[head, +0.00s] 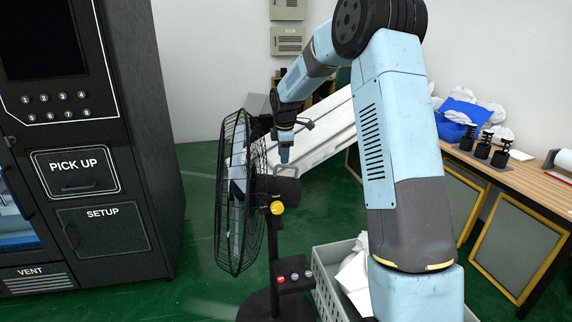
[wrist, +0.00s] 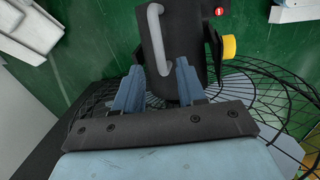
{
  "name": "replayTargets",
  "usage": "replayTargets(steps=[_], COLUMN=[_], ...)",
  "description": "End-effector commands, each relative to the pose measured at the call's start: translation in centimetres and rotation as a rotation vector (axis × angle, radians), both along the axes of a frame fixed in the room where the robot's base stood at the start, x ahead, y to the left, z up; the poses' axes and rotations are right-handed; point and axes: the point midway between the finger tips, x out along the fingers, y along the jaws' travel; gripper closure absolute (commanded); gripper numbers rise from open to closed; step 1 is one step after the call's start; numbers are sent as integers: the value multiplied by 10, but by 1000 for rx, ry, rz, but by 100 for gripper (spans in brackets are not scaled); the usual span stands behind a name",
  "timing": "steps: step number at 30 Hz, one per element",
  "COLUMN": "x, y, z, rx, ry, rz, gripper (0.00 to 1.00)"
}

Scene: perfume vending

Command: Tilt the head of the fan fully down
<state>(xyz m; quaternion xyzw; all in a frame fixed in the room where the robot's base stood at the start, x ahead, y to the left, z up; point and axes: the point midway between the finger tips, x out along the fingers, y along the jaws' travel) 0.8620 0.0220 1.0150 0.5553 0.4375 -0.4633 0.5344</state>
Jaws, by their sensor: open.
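The black pedestal fan (head: 241,222) stands on the floor, its wire cage upright and facing left toward the machine. A grey loop handle (head: 287,168) sits on the back of its motor housing (head: 288,190), with a yellow knob (head: 277,208) lower down. My gripper (head: 285,158) points down just above the handle. In the wrist view my gripper (wrist: 158,75) is open, its two blue fingers apart. The grey handle (wrist: 156,38) runs down to the gap between them. I cannot tell whether the fingers touch it. The yellow knob (wrist: 229,47) is to the right.
A black vending machine (head: 85,180) stands at the left. A grey crate (head: 330,292) with white items is right of the fan's base. A white sloping panel (head: 325,140) lies behind. A wooden bench (head: 520,170) is at the right. Green floor is open between machine and fan.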

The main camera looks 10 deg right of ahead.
Motion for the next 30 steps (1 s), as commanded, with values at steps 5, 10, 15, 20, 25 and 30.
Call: replayTargets(steps=[5, 10, 15, 20, 25, 30], x=[5, 8, 9, 9, 9, 9], y=[0, -1, -1, -1, -2, -2], z=[-27, -42, -47, -47, -47, -47], rx=[1, 0, 0, 0, 0, 0], ry=[1, 0, -1, -1, -1, -1], rz=[0, -1, -2, -2, -2, -2], gripper=[60, 60, 60, 60, 69, 86])
